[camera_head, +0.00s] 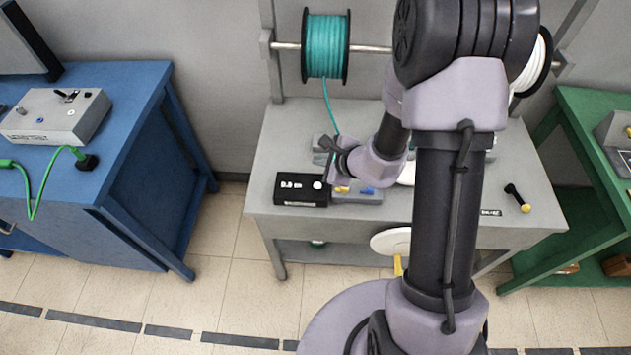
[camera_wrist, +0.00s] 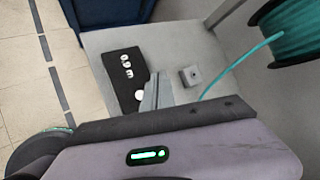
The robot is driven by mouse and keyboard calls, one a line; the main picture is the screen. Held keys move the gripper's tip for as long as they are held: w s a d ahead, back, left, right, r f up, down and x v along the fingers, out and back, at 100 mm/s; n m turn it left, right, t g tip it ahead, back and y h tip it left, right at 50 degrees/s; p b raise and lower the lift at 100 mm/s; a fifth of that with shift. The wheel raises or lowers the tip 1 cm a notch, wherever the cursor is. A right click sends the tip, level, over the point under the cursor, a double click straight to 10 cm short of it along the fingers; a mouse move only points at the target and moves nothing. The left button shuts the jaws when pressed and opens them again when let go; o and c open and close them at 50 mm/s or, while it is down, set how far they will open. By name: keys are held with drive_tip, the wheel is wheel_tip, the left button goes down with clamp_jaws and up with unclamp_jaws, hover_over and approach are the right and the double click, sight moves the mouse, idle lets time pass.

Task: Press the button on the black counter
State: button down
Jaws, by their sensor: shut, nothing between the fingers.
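The black counter (camera_head: 300,200) lies on the grey table, left of its middle near the front edge. It has white display digits and a round white button (camera_head: 318,185) at its right end. The counter (camera_wrist: 118,62) and the button (camera_wrist: 139,95) also show in the wrist view. My gripper (camera_head: 331,178) is shut and empty, with its fingertips just right of the button. In the wrist view, my fingers (camera_wrist: 155,92) are right beside the button. I cannot tell whether they touch it.
A grey block (camera_head: 360,194) with yellow and blue parts sits right of the counter. A teal cable spool (camera_head: 327,47) hangs on a rod behind, its cable running down to the table. A black-and-yellow tool (camera_head: 517,198) lies at right. Blue (camera_head: 130,85) and green (camera_head: 570,110) tables flank the grey one.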

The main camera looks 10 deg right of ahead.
drive_tip(key=b, duration=0.6)
hover_over(320, 187)
wheel_tip(320, 187, down, 8)
drive_tip(key=shift+r, duration=0.1)
drive_tip(key=shift+s+f+b, duration=0.1)
drive_tip(key=shift+f+b, duration=0.2)
drive_tip(key=shift+f, duration=0.15)
idle(1.4)
drive_tip(key=shift+f+b, duration=0.45)
drive_tip(key=shift+b, duration=0.25)
drive_tip(key=shift+f+b, duration=0.35)
drive_tip(key=shift+b, duration=0.1)
idle(0.4)
drive_tip(key=shift+r, duration=0.1)
drive_tip(key=shift+r+p, duration=0.45)
drive_tip(key=shift+r, duration=0.25)
